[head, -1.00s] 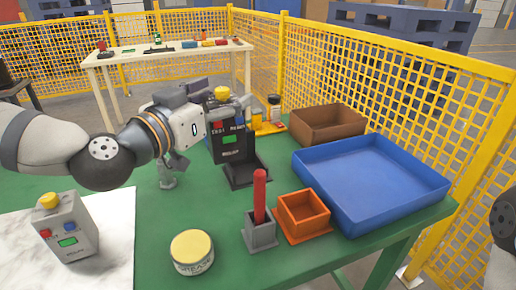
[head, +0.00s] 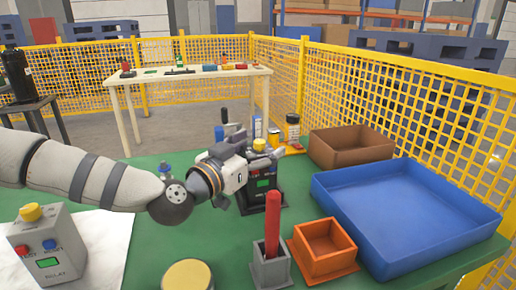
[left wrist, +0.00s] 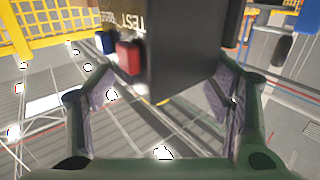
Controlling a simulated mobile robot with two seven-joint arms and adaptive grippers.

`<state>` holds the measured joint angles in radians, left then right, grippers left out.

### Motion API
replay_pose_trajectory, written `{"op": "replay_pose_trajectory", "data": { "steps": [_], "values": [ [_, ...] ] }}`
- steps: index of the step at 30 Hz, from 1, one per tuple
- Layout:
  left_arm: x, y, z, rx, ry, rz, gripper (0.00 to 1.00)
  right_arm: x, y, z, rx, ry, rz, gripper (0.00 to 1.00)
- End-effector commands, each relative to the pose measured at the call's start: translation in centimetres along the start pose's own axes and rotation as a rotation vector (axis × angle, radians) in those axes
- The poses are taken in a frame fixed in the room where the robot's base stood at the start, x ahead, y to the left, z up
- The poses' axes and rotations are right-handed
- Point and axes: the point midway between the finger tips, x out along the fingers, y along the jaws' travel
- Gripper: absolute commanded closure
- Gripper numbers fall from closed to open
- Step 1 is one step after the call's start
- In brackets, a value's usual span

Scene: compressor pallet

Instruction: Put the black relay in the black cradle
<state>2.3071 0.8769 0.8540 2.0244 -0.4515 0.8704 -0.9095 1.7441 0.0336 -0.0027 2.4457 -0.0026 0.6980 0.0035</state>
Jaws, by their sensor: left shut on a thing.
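The black relay (head: 265,183), a box with a yellow top button and a green panel, stands upright near the middle of the table in the head view. My left gripper (head: 258,160) is shut on its upper part. In the left wrist view the relay (left wrist: 188,45) with its red and blue buttons is between the fingers of the left gripper (left wrist: 165,92). The black cradle (head: 246,206) shows as a dark base under the relay. I cannot tell whether the relay is fully seated in it. My right gripper is not in view.
A grey holder (head: 271,268) with a red stick and an orange box (head: 324,262) stand in front. A blue tray (head: 405,254) and brown box (head: 350,157) are right. A grey relay (head: 46,250) is left, a yellow-lidded tin (head: 188,275) at the front.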

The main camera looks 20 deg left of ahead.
Motion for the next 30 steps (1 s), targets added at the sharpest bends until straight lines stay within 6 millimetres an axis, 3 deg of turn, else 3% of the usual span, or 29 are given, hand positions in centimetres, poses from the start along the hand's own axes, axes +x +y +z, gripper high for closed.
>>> {"op": "replay_pose_trajectory", "data": {
  "steps": [3,4,6,18,23,30],
  "values": [
    [0.0,0.0,0.4,0.000,0.001,0.001,0.87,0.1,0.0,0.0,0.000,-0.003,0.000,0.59],
    [0.0,0.0,0.4,0.000,-0.001,0.001,0.20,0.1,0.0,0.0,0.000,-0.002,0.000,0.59],
    [0.0,0.0,0.4,0.000,-0.001,0.001,0.07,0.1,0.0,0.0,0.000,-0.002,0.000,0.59],
    [0.0,0.0,-0.3,0.000,0.001,0.000,0.07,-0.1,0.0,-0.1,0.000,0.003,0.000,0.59],
    [-3.1,0.0,-0.4,-0.001,0.001,0.000,0.07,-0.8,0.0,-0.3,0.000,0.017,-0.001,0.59],
    [-9.3,0.0,-0.5,-0.003,0.003,-0.001,0.07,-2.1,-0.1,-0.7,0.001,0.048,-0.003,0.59]
  ]
}}
